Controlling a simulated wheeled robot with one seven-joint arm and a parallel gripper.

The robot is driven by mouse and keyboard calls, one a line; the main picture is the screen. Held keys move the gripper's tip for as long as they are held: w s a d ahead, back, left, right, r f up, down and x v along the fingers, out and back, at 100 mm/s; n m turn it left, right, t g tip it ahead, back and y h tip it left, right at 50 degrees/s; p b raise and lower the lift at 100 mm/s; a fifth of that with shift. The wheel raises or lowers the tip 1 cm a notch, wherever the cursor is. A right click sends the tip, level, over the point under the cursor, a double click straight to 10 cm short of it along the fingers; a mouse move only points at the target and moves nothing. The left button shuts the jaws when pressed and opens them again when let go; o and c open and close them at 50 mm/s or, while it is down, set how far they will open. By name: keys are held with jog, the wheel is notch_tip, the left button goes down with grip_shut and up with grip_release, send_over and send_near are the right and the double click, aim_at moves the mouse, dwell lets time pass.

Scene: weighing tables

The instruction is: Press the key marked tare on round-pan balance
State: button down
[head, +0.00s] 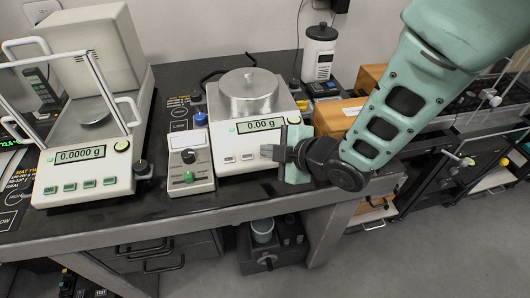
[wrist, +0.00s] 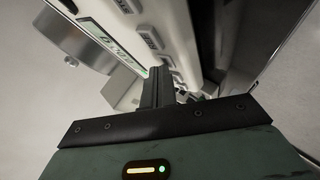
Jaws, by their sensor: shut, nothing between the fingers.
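The round-pan balance (head: 222,137) stands in the middle of the bench with a metal pan (head: 248,88) on top. Its display (head: 261,125) reads 0.00 g. Two pale keys (head: 238,158) show on its sloped front, left of my gripper (head: 268,152). My gripper is shut and empty, its fingertips close to the right part of the key row; contact cannot be told. In the wrist view the shut fingers (wrist: 160,88) point at the balance front, near several keys (wrist: 151,38). The key markings are too small to read surely, and my gripper hides part of the front.
An analytical balance (head: 83,155) with a glass shield, reading 0.0000 g, is further left. A white canister (head: 319,52) is behind, and wooden boxes (head: 338,117) lie right.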

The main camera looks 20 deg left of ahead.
jog(key=shift+r, duration=0.15)
jog(key=shift+s+d+r+p, duration=0.2)
jog(key=shift+r+p, duration=0.15)
jog(key=shift+r, duration=0.25)
jog(key=r+p, duration=0.1)
jog(key=r, duration=0.2)
jog(key=s+r+p, duration=0.1)
jog(key=shift+s+d+r+p, duration=0.1)
jog(key=shift+d+r+p, duration=0.2)
jog(key=shift+d+r, duration=0.05)
jog(key=shift+r, duration=0.1)
dwell(0.8)
